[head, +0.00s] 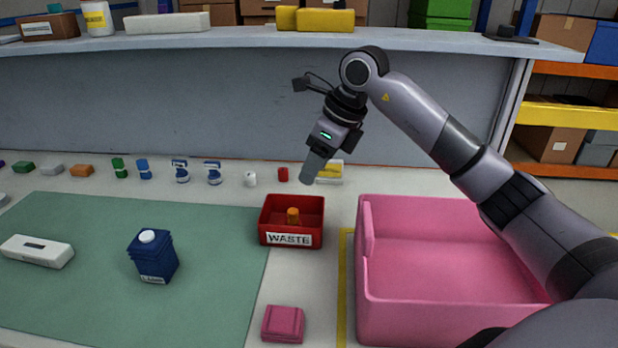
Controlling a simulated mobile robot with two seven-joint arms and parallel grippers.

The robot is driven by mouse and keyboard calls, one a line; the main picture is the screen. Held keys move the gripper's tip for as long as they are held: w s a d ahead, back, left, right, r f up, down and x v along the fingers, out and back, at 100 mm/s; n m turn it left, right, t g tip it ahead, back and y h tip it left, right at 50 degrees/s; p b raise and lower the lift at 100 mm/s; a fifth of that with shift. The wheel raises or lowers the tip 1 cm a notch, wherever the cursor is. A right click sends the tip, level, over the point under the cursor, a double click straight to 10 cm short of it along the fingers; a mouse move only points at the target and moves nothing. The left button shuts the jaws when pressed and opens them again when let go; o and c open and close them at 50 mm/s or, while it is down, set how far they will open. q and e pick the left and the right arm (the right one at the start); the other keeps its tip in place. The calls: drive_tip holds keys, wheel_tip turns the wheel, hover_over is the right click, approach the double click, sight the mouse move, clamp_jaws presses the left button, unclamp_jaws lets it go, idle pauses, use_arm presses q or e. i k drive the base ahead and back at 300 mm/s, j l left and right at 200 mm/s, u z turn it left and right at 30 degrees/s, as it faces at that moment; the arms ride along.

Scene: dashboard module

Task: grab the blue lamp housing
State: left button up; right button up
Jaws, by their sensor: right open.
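The blue lamp housing (155,260) stands upright on the green mat, left of centre in the head view. It is a dark blue block with a round white top and a white label low on its front. My right gripper (311,172) is open and points downward above the far side of the red waste bin, well to the right of the lamp housing and apart from it. I see nothing between its fingers. My left gripper is not in view.
The green mat (90,300) also bears a white block (37,251). The red waste bin (291,237) holds an orange piece. A large pink bin (440,310) is at right, with a pink block (283,324) left of it. Several small parts line the back.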

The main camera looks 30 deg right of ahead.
sight(152, 250)
drive_tip(key=k+j, duration=0.75)
drive_tip(key=k, duration=0.1)
